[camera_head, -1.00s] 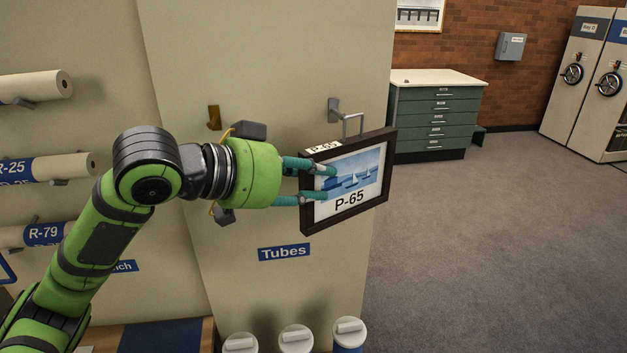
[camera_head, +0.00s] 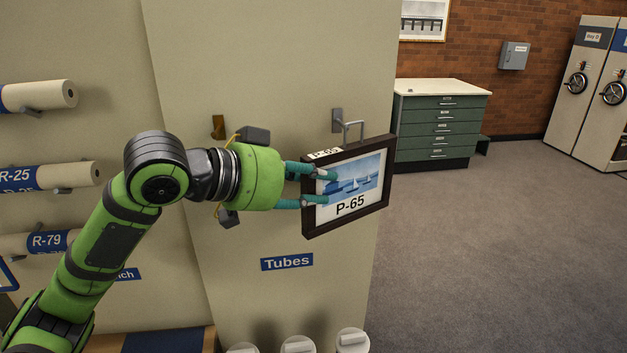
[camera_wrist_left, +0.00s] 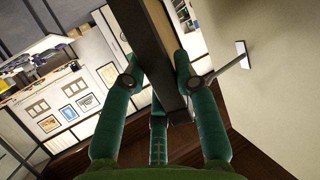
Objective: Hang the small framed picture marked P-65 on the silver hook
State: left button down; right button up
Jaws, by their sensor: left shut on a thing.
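The small framed picture marked P-65 (camera_head: 370,193) has a dark frame and a sailboat image. My left gripper (camera_head: 325,187) is shut on its left side and holds it upright, in front of the cream panel. The dark frame edge also shows between the fingers in the left wrist view (camera_wrist_left: 158,50). The silver hook (camera_head: 337,120) is fixed to the panel just above the frame. A metal loop (camera_head: 350,128) shows at the frame's top by the hook; I cannot tell whether they touch. The hook also shows in the left wrist view (camera_wrist_left: 241,52). My right gripper is not in view.
A brass-coloured hook (camera_head: 218,127) is on the same panel, left of the silver one. A Tubes sign (camera_head: 287,262) is below, with several white-capped tubes (camera_head: 298,345) at the bottom. Labelled rolls (camera_head: 45,242) stick out at left. Open floor (camera_head: 500,250) lies to the right.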

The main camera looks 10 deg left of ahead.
pick_arm(q)
jog(key=shift+r+p, duration=0.1)
jog(key=shift+p, duration=0.2)
dwell(0.4)
jog(key=shift+w+a+p, duration=0.3)
jog(key=shift+w+p, duration=0.05)
jog(key=shift+w, duration=0.35)
jog(key=shift+w+a+p, duration=0.25)
jog(key=shift+w+p, duration=0.05)
jog(key=shift+w, duration=0.35)
jog(key=shift+w+a+p, duration=0.3)
jog(key=shift+w+p, duration=0.05)
jog(key=shift+w, duration=0.35)
dwell(1.3)
jog(key=shift+p, duration=0.35)
jog(key=shift+f+b, duration=0.3)
jog(key=shift+f, duration=0.4)
dwell(1.0)
dwell(0.3)
